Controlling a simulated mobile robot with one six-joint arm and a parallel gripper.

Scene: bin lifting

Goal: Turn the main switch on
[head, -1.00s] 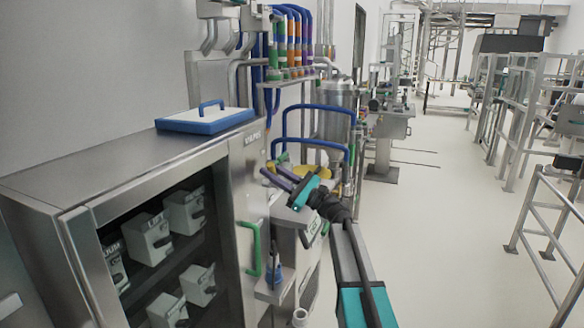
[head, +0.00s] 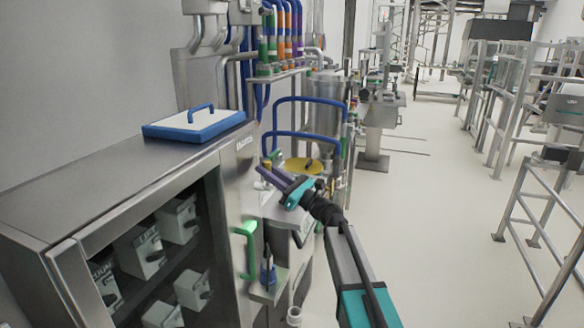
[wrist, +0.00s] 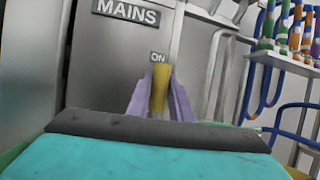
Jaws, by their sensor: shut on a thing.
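The main switch shows in the wrist view as an upright yellow handle (wrist: 161,76) on a grey metal panel. Its top end is just under a small "ON" label (wrist: 158,57), and a "MAINS" sign (wrist: 126,11) is above to the left. My gripper (wrist: 158,92) has its two purple fingers on either side of the handle, shut on it. The handle's lower end is hidden behind my wrist. In the head view my gripper (head: 263,172) reaches to the right side of the steel cabinet; the switch is hard to make out there.
The steel cabinet (head: 110,165) carries a blue-and-white lidded tray (head: 193,124) on top and has a green handle (head: 249,248). Blue pipes (head: 310,100) and a steel tank (head: 326,85) stand beyond my gripper. The floor (head: 425,230) at right is clear up to metal railings.

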